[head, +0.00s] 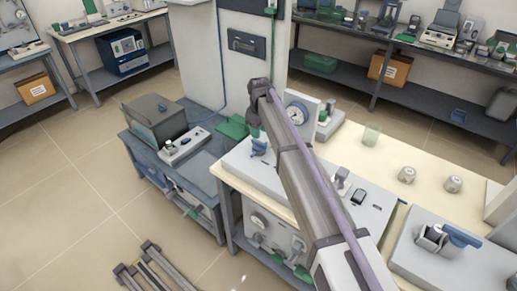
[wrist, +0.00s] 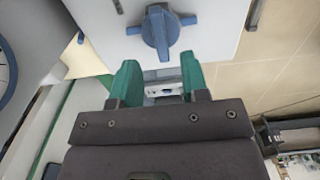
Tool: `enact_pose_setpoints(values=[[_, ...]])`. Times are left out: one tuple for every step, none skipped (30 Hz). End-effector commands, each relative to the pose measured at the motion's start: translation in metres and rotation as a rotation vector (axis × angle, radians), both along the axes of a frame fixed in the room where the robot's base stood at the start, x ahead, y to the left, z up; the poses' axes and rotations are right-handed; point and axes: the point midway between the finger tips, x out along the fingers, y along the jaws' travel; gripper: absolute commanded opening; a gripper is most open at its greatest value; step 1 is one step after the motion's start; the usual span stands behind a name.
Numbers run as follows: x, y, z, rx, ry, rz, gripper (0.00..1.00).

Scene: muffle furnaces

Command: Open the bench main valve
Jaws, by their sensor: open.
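A blue cross-shaped valve knob (wrist: 160,30) sits on a pale grey panel in the wrist view, just beyond my fingertips. It also shows in the head view as a small blue handle (head: 259,146) at the left end of the pale unit on the bench. My gripper (wrist: 158,78) has two green fingers, open, with nothing between them but a view of the panel edge. The fingertips point toward the knob and appear apart from it. In the head view my gripper (head: 254,130) is small and partly hidden by my arm.
A round gauge (head: 296,115) stands beside my arm. A grey unit with a blue lever (head: 460,237) is at the right of the cream bench (head: 395,145). A clear beaker (head: 372,134) and two small pots stand there. A dark cart (head: 200,165) is at left.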

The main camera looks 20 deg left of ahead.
Motion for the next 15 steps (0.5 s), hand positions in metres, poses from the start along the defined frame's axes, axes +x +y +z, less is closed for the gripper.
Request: enact_pose_setpoints(values=[[0.0,0.0,-0.027,0.0,0.0,0.0,0.41],[0.0,0.0,-0.034,0.0,0.0,0.0,0.41],[0.0,0.0,-0.042,0.0,0.0,0.0,0.41],[0.0,0.0,-0.047,0.0,0.0,0.0,0.41],[0.0,0.0,-0.051,0.0,0.0,0.0,0.41],[0.0,0.0,-0.055,0.0,0.0,-0.001,0.41],[0.0,0.0,-0.057,0.0,0.0,-0.001,0.41],[0.0,0.0,-0.058,0.0,0.0,-0.001,0.41],[0.0,0.0,-0.058,0.0,0.0,-0.001,0.41],[0.0,0.0,-0.057,0.0,0.0,-0.001,0.41],[0.0,0.0,-0.057,0.0,0.0,-0.001,0.41],[0.0,0.0,-0.056,0.0,0.0,-0.001,0.41],[0.0,0.0,-0.055,0.0,0.0,-0.001,0.41],[0.0,0.0,-0.055,0.0,0.0,-0.001,0.41],[0.0,0.0,-0.055,0.0,0.0,-0.001,0.41]])
